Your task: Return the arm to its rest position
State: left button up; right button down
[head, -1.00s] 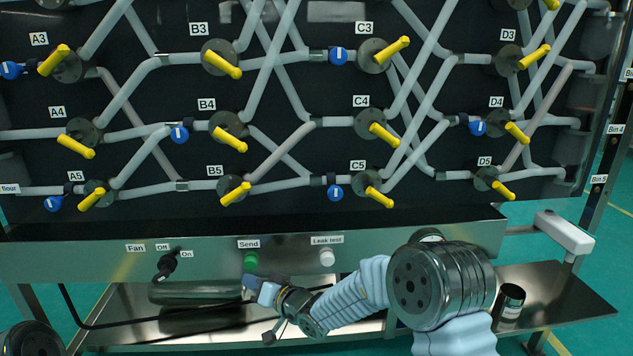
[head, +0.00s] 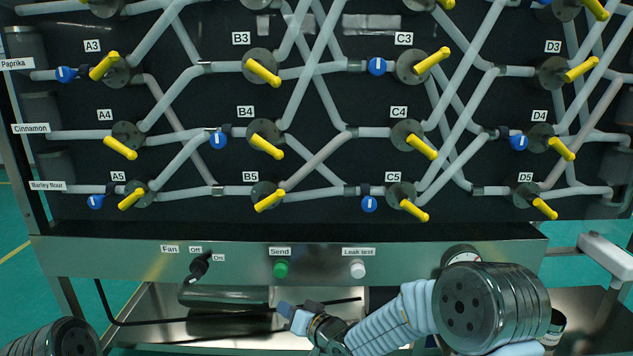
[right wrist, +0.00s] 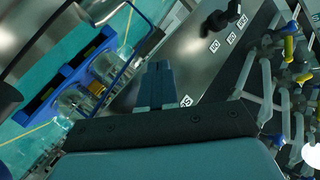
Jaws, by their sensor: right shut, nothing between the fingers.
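My right arm comes in from the lower right in the head view. Its gripper (head: 285,311) is shut with nothing in it, below the front panel and under the green Send button (head: 281,270), apart from it. In the right wrist view the two blue fingers (right wrist: 160,84) lie together with nothing between them. Only a dark round joint of my left arm shows at the lower left of the head view. My left gripper is out of view.
The steel front panel (head: 120,258) carries a black Fan knob (head: 200,266) and a white Leak test button (head: 358,270). Above it is a black board with pipes and yellow valve handles. A dark cylinder (head: 225,296) lies on the lower shelf. A dark jar (head: 555,325) stands at right.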

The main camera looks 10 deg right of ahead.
jog(key=s+d+f+m+g+h+p, duration=0.1)
jog(key=s+d+f, duration=0.15)
jog(key=f, duration=0.35)
jog(key=s+d+f+g+h, duration=0.2)
jog(key=s+f, duration=0.1)
jog(key=f, duration=0.2)
jog(key=s+d+f+g, duration=0.2)
jog(key=s+f, duration=0.3)
jog(key=s, duration=0.3)
jog(key=s+d+f+g+h+p, duration=0.1)
jog(key=s+f+g, duration=0.2)
jog(key=s, duration=0.6)
jog(key=s+d+f+g+h+p, duration=0.1)
jog(key=s+d+f+g, duration=0.1)
jog(key=s+f, duration=0.4)
jog(key=s+g, duration=0.1)
jog(key=s, duration=0.2)
jog(key=shift+d+f+m, duration=0.3)
jog(key=shift+d+f, duration=0.05)
jog(key=shift+f, duration=0.05)
